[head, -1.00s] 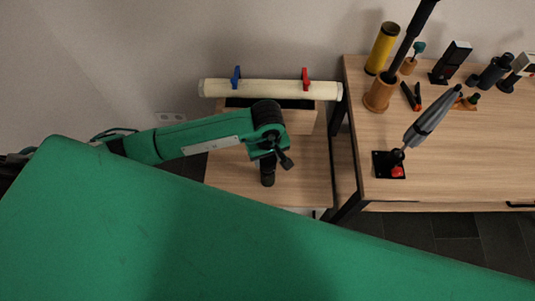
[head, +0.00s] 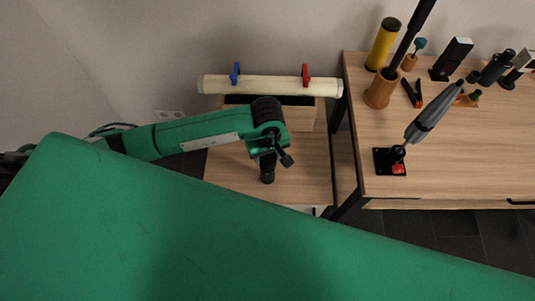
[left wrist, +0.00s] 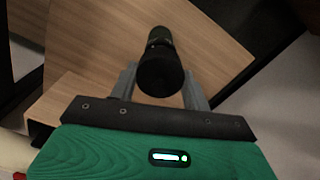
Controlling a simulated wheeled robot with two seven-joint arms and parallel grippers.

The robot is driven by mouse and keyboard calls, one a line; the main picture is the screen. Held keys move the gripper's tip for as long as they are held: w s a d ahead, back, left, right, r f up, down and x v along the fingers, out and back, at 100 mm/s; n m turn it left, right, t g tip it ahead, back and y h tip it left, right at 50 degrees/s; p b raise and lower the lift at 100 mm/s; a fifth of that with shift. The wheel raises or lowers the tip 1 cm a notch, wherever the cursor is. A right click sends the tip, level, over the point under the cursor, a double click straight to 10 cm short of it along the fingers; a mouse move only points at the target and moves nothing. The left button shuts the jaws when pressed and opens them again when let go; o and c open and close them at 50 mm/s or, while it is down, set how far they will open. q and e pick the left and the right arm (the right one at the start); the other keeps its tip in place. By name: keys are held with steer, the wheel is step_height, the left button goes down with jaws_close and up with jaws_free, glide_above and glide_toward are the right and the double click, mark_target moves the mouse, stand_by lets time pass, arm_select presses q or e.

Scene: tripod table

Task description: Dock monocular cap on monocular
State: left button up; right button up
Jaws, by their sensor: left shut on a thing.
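My left gripper (head: 268,158) points down over the small low wooden table (head: 310,172). It is shut on a black cylindrical thing (head: 267,176), which looks like the monocular. In the left wrist view the same black thing (left wrist: 160,75) sits between the two grey fingers of my left gripper (left wrist: 160,88). Its round black end faces the camera, and a narrower dark greenish part lies beyond. I cannot tell whether its far end touches the table, or whether a cap is on it. I cannot pick out a separate cap surely. My right gripper is not in view.
A cream tube (head: 270,86) with blue and red clips lies behind the gripper. The higher desk (head: 450,180) at right holds a yellow cylinder (head: 383,44), an orange holder (head: 380,90) with a long black rod, a grey tool on a black stand, and another dark cylindrical thing (head: 497,66).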

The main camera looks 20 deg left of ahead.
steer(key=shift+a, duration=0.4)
arm_select(q)
steer(key=shift+b, duration=0.3)
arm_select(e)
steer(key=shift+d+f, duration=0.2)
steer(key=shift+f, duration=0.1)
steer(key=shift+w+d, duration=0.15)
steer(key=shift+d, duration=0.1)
arm_select(q)
steer(key=shift+f+b, duration=0.65)
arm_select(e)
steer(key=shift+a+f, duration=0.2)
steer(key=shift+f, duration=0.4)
arm_select(q)
steer(key=o, duration=0.7)
steer(key=shift+c, duration=0.2)
steer(key=shift+r, duration=0.1)
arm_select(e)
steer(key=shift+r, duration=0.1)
